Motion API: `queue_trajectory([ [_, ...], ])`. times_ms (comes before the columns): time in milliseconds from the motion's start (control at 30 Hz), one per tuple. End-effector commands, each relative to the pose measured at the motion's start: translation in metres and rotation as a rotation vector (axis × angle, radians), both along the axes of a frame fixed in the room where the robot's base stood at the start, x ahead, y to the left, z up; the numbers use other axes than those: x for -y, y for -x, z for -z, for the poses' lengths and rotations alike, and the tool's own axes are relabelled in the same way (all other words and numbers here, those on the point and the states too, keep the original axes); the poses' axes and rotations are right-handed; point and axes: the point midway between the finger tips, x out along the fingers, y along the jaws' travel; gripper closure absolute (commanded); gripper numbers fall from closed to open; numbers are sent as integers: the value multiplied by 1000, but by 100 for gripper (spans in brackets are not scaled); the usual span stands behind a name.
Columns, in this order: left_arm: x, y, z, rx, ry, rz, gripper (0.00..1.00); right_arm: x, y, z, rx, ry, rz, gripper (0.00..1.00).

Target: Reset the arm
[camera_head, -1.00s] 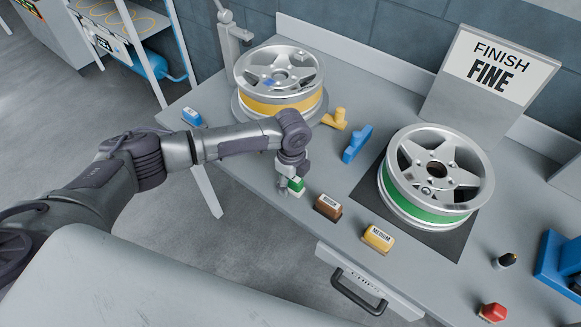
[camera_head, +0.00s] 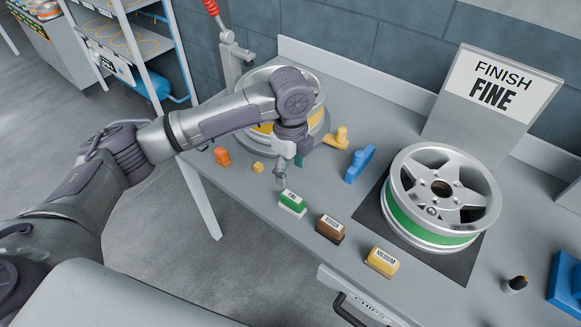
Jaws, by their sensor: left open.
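My left arm comes in from the left and bends down over the grey workbench (camera_head: 330,177). My wrist partly hides the wheel with the yellow band (camera_head: 316,117). My right gripper is not in view.
A wheel with a green band (camera_head: 440,234) lies on a dark mat by the FINISH FINE sign (camera_head: 490,85). Blue (camera_head: 359,161) and yellow (camera_head: 338,138) pieces stand between the wheels. An orange piece (camera_head: 222,156) and small yellow cube (camera_head: 258,167) lie at the left.

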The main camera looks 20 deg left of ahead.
Motion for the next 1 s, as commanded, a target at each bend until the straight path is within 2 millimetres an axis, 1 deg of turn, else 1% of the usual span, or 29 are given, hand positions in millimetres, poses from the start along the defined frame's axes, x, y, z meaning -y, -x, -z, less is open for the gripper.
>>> queue_trajectory([
  [333, 1, 1, 1, -1, 2, -1, 40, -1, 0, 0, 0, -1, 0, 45],
  [433, 11, 9, 12, 1, 21, -10, 40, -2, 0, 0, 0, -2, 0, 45],
  [467, 17, 14, 17, 3, 32, -17, 40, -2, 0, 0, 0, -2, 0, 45],
  [567, 43, 37, 39, 13, 95, -68, 40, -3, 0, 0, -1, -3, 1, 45],
  [600, 55, 48, 47, 20, 131, -104, 40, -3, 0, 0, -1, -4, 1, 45],
  [700, 80, 76, 64, 37, 226, -235, 40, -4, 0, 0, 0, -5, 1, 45],
  [767, 90, 91, 71, 45, 282, -335, 40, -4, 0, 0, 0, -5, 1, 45],
  [867, 95, 115, 80, 52, 361, -528, 40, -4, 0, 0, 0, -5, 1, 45],
  [933, 91, 131, 84, 57, 404, -685, 40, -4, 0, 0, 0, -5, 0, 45],
  [1000, 81, 146, 89, 63, 430, -849, 40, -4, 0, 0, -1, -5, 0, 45],
])
